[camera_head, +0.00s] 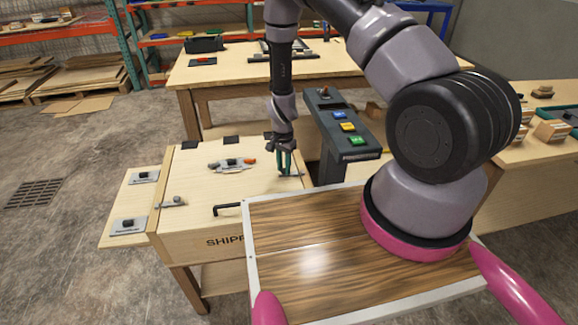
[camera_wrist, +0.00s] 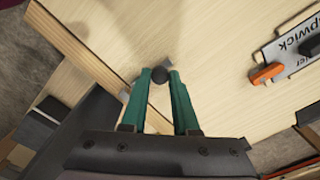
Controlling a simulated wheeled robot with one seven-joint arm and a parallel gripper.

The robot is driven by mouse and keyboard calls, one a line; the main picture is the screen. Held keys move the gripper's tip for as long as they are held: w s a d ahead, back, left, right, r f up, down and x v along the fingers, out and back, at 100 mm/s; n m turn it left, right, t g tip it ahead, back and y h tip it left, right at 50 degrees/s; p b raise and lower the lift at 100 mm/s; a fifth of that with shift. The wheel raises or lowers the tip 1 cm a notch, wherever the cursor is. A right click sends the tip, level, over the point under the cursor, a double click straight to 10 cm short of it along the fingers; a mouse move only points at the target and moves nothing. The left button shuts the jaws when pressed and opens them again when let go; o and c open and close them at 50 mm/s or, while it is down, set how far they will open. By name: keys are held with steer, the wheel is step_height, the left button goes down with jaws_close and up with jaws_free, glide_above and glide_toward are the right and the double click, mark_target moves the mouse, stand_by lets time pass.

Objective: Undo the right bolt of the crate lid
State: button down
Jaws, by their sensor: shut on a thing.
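The wooden crate (camera_head: 190,240) stands left of centre in the head view, its pale lid (camera_head: 205,178) lying flat on top. The left bolt (camera_head: 172,202), a metal bar with a knob, shows at the lid's left edge. The right bolt (camera_head: 294,175) is at the lid's right edge, mostly hidden by my fingers. In the wrist view the knob (camera_wrist: 160,75) sits between the fingertips (camera_wrist: 159,80); the bar is mostly hidden.
A latch plate with an orange lever (camera_head: 248,161) lies mid-lid. A grey console with coloured buttons (camera_head: 345,125) stands close to the right of my gripper. A workbench (camera_head: 225,70) is behind.

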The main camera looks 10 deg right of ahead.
mark_target(282, 170)
steer(key=shift+a, duration=0.3)
steer(key=c, duration=0.7)
jaws_free()
step_height(282, 170, up, 11)
steer(key=shift+f, duration=0.1)
